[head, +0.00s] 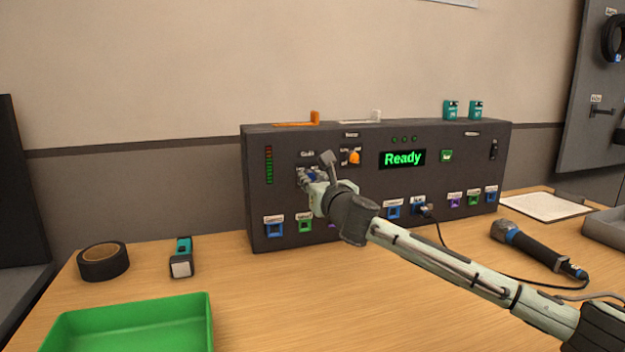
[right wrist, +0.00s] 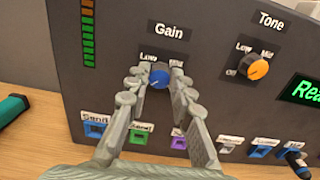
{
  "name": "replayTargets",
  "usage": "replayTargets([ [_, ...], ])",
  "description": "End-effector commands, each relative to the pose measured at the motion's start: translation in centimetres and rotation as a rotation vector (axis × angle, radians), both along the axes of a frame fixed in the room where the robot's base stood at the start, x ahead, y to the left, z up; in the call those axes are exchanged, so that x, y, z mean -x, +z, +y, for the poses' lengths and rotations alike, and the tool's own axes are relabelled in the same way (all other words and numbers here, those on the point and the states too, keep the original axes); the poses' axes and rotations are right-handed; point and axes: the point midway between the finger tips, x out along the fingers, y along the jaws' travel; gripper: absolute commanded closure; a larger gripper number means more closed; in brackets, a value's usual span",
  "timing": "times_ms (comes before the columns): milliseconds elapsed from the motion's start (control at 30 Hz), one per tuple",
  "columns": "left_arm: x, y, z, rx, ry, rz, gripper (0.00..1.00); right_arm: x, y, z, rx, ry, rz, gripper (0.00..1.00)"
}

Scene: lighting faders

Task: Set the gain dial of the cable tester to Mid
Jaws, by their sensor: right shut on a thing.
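The cable tester (head: 350,220) is a dark box at the back of the table, its display reading "Ready". Its gain dial (right wrist: 159,78) is a blue knob below the "Gain" label in the right wrist view. My right gripper (head: 312,178) is at the panel with its fingers on either side of the blue knob, shut on it; it also shows in the right wrist view (right wrist: 158,84). The fingers partly cover the scale words around the knob, and I cannot tell which mark the pointer meets. My left gripper is not in view.
The orange tone dial (right wrist: 258,69) sits right of the gain dial. Coloured sockets line the panel's lower edge, with a cable plug (head: 427,210) in one. A green tray (head: 130,312), black tape roll (head: 103,262) and microphone (head: 538,248) lie on the table.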

Motion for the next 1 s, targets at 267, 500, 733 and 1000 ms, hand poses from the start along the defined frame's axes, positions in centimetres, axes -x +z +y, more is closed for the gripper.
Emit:
replayTargets([
  [267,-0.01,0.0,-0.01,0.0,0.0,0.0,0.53,0.01,-0.02,0.01,-0.027,0.0,0.009,1.0],
  [500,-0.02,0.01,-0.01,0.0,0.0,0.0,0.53,0.02,-0.09,-0.02,-0.14,0.0,0.047,1.0],
  [733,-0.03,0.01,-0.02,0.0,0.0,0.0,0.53,-0.01,-0.15,-0.08,-0.33,0.0,0.109,1.0],
  [1000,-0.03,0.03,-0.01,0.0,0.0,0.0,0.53,-0.04,-0.15,-0.15,-0.577,-0.001,0.189,1.0],
])
